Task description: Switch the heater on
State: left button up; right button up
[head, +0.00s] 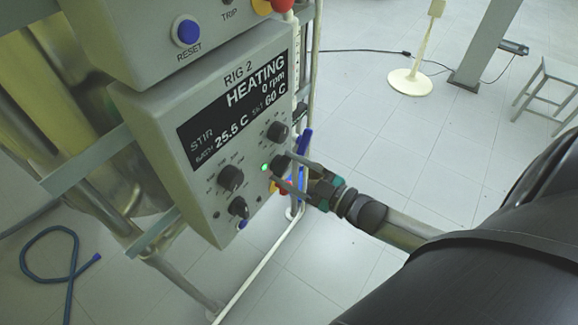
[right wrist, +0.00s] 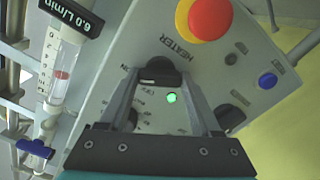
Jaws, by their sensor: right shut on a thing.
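The RIG 2 control box (head: 160,130) hangs on the rig's frame. Its display (head: 236,108) reads HEATING, 0 rpm, 25.5 C and 60 C. In the right wrist view a black knob (right wrist: 157,70) sits beside the word HEATER. My right gripper (head: 281,172) is shut on this knob, one finger on each side. It also shows in the right wrist view (right wrist: 160,80). A green lamp (head: 264,168) next to the knob is lit, and it shows between the fingers in the wrist view (right wrist: 172,98). My left gripper is not in view.
Other black knobs (head: 231,178) sit close by on the panel. A red button on yellow (right wrist: 210,16) and a flowmeter (right wrist: 62,75) with a blue valve (right wrist: 35,147) are near my right gripper.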

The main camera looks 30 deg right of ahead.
dwell(0.4)
jog(key=o, duration=1.4)
jog(key=p+v, duration=0.1)
jog(key=v, duration=1.4)
jog(key=shift+s, duration=0.1)
